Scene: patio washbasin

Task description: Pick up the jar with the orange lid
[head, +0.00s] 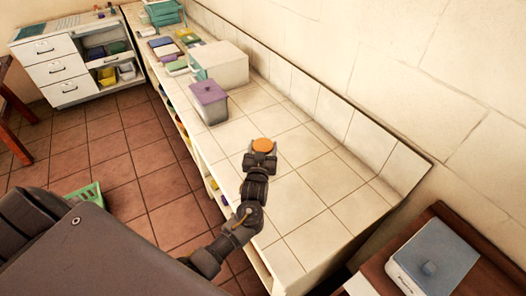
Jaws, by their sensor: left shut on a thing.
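The orange lid of the jar (264,145) shows on the tiled counter, at the tip of my left arm. My left gripper (261,157) is at the near side of the lid and is shut on the jar. The jar's body is hidden behind the gripper and under the lid. I cannot tell whether the jar rests on the counter or is held just above it. My right gripper is not in view.
A grey box with a purple lid (209,101) and a larger white box (221,63) stand further back on the counter (330,180). A wall runs along its right side. A blue-grey lidded box (434,258) sits at the lower right. The near counter is clear.

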